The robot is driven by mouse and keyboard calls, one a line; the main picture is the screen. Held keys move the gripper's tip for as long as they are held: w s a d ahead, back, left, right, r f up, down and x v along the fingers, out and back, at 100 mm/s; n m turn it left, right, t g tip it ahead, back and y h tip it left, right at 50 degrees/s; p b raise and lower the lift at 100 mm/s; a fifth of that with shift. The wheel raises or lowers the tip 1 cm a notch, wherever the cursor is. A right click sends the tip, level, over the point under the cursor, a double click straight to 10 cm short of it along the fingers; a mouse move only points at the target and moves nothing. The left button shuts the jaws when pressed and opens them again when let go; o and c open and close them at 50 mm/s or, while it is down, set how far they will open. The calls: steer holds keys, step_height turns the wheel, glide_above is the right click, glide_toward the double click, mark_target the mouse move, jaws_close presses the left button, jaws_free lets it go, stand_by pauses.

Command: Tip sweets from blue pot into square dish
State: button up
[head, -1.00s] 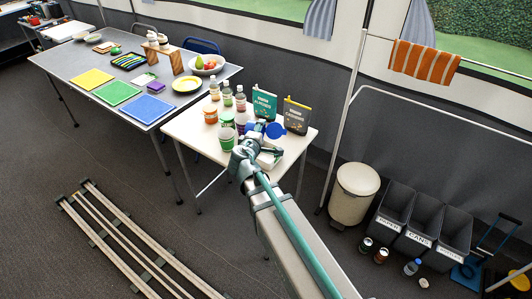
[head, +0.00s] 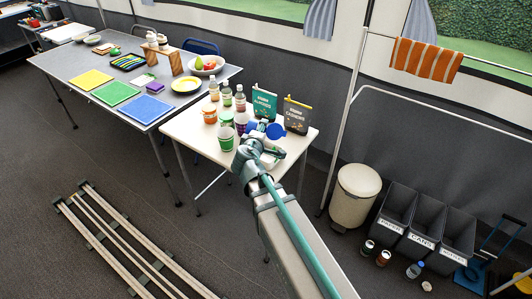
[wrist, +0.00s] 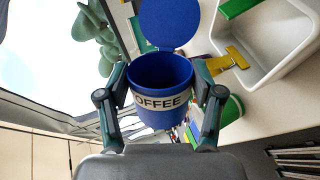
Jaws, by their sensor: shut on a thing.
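The blue pot (wrist: 160,117), labelled COFFEE, sits between the two fingers of my gripper (wrist: 160,85) in the wrist view. My gripper is shut on it. Its round blue lid (wrist: 170,20) stands open, and the dark blue inside shows no sweets that I can make out. A white square dish (wrist: 299,62) is to the right of the pot, apart from it. In the head view my gripper (head: 264,138) is over the small white table, with the blue lid (head: 276,131) showing beside it. My arm hides most of the pot and dish there.
The small table (head: 188,134) also holds a green cup (head: 226,138), an orange-brown jar (head: 210,115), several bottles, a teal packet (head: 264,102) and a dark packet (head: 297,115) close behind my gripper. A cream bin (head: 354,195) stands to the right.

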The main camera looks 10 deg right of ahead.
steer(key=shift+s+d+f+m+b, duration=0.15)
steer(key=shift+f+m+b, duration=0.45)
steer(key=shift+b, duration=0.85)
steer(key=shift+d+r+y, duration=0.15)
steer(key=shift+r+y, duration=0.05)
steer(key=shift+y, duration=0.1)
steer(key=shift+d+r+m+t+b, duration=0.15)
steer(key=shift+r+m+t+b, duration=0.15)
steer(key=shift+r+m+b, duration=0.3)
steer(key=shift+s+f+y, duration=0.1)
steer(key=shift+y, duration=0.2)
